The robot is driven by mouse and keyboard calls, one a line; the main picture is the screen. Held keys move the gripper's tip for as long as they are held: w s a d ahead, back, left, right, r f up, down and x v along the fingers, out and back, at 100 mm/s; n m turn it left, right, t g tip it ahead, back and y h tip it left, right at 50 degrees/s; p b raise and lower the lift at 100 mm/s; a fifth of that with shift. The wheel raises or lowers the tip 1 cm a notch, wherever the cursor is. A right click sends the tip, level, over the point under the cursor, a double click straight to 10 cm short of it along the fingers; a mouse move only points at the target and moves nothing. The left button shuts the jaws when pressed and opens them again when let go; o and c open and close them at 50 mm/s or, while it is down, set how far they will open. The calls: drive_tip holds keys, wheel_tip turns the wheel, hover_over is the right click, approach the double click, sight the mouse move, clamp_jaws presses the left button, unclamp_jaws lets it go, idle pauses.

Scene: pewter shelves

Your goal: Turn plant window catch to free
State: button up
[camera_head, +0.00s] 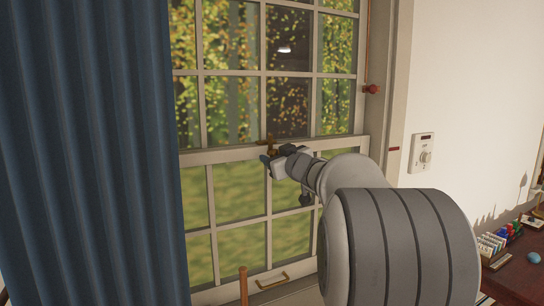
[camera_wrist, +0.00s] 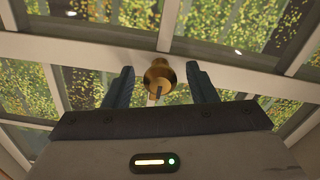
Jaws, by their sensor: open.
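The window catch (camera_wrist: 158,76) is a small brass piece on the meeting rail of the sash window. In the wrist view it sits between my two open fingers, with a gap on each side. A small lever points down toward the camera from its round body. In the head view the catch (camera_head: 271,142) shows at the middle of the rail, just above my gripper (camera_head: 271,161). My gripper (camera_wrist: 161,85) is open and empty, its fingers on either side of the catch. I cannot tell whether the catch is turned to free or locked.
A blue curtain (camera_head: 85,150) hangs at the left. A brass pull (camera_head: 271,281) is low on the window's bottom rail. A white wall dial (camera_head: 423,153) is right of the frame. A wooden desk (camera_head: 520,270) with small items stands at the lower right.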

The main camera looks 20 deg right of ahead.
drive_tip(key=shift+w, duration=0.3)
